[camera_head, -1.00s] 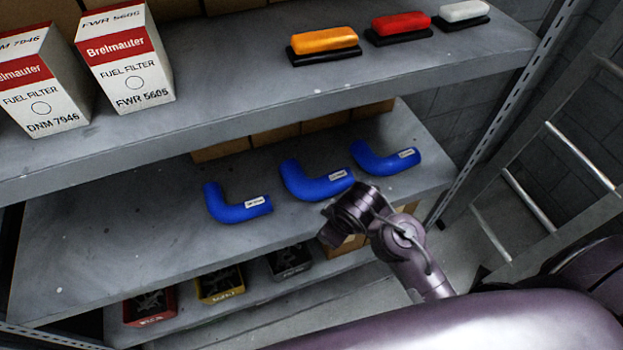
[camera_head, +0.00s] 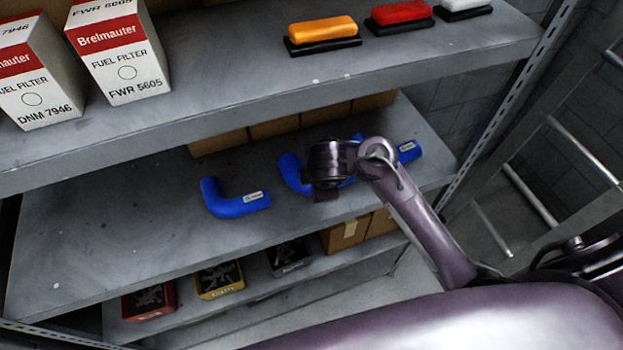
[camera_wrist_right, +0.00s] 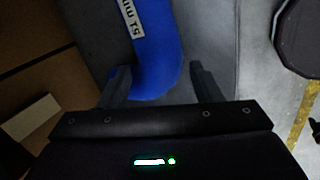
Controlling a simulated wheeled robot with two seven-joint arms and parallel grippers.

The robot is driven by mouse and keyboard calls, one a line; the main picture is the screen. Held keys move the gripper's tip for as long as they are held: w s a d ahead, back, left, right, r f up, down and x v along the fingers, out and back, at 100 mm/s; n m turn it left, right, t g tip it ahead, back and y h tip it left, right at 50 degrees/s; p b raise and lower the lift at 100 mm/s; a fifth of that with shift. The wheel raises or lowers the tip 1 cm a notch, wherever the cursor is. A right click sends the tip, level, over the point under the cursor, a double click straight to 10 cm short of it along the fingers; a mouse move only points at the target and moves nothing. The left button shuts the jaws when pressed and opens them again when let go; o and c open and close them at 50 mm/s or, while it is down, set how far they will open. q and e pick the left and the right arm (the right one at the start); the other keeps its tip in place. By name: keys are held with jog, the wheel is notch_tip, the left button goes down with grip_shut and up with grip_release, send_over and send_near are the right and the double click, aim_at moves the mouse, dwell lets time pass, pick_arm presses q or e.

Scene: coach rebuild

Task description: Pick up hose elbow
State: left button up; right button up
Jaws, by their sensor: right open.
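Three blue hose elbows lie in a row on the middle shelf. The left hose elbow (camera_head: 232,198) is in full view. The middle hose elbow (camera_head: 289,172) is partly hidden behind my right arm's wrist. The right hose elbow (camera_head: 408,151) is also partly covered by the arm. My right gripper (camera_head: 326,192) is at the middle elbow in the head view. In the right wrist view my right gripper (camera_wrist_right: 163,84) is open, with the end of a labelled blue hose elbow (camera_wrist_right: 155,50) between its two fingers. My left gripper is not in view.
The upper shelf (camera_head: 230,100) overhangs the elbows and carries filter boxes (camera_head: 118,55) and orange, red and white lamps (camera_head: 322,35). Cardboard boxes (camera_head: 275,125) stand behind the elbows. Small open bins (camera_head: 218,280) sit below. A ladder (camera_head: 530,195) stands at right.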

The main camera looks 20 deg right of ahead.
jog(key=b+x, duration=0.1)
jog(key=x, duration=0.3)
jog(key=shift+w+d+f, duration=0.1)
jog(key=shift+d+f, duration=0.05)
jog(key=shift+c, duration=0.5)
jog(key=c, duration=0.6)
